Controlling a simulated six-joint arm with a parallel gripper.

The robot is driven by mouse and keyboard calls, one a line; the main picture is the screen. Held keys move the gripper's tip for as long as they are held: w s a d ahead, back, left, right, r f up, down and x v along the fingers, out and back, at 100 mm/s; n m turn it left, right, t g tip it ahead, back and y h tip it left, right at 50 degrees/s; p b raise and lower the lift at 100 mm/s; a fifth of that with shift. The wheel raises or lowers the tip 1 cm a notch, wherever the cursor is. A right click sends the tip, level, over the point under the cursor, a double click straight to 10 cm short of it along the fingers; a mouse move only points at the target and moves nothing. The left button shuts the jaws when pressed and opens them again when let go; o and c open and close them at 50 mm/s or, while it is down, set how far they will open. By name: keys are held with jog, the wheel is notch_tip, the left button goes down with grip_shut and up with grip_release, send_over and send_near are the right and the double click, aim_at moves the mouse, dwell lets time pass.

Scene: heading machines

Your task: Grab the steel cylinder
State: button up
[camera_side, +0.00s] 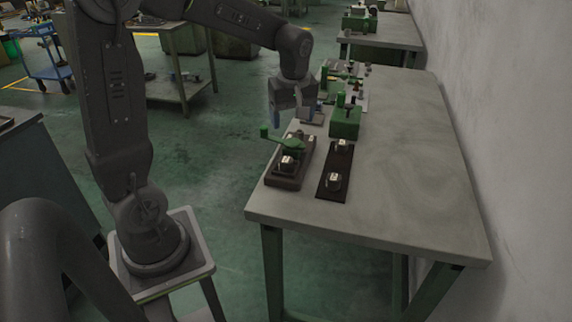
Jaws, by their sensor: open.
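Several small shiny steel cylinders stand on the near part of the bench. One steel cylinder (333,181) stands at the near end of a dark strip, and another steel cylinder (342,145) stands at its far end. A third steel cylinder (287,163) sits on a dark fixture with a green handle, left of the strip. I cannot tell which one the task means. My gripper (289,118) points down with its fingers apart, above the far end of the fixture. It is clear of all three cylinders; the area just under it is partly hidden.
The dark fixture (289,182) has a green lever (280,139) rising toward my gripper. A green block device (345,123) stands just right of my gripper, with more small parts behind. The dark strip (329,196) lies flat. The bench's right side (410,170) is clear up to the wall.

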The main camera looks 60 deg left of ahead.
notch_tip(320, 180, down, 2)
jog(key=w+a+f+n, duration=0.1)
jog(key=a+n, duration=0.1)
send_over(286, 159)
jog(key=d, duration=0.1)
jog(key=shift+g, duration=0.3)
notch_tip(286, 159, down, 6)
jog(key=shift+w+d+f, duration=0.1)
jog(key=shift+w+f, duration=0.05)
jog(key=shift+f, duration=0.05)
jog(key=shift+a+f, duration=0.15)
jog(key=shift+f, duration=0.85)
jog(key=shift+a+f, duration=0.2)
jog(key=shift+f, duration=0.8)
jog(key=shift+a+f, duration=0.15)
jog(key=shift+f, duration=0.85)
jog(key=c, duration=1.2)
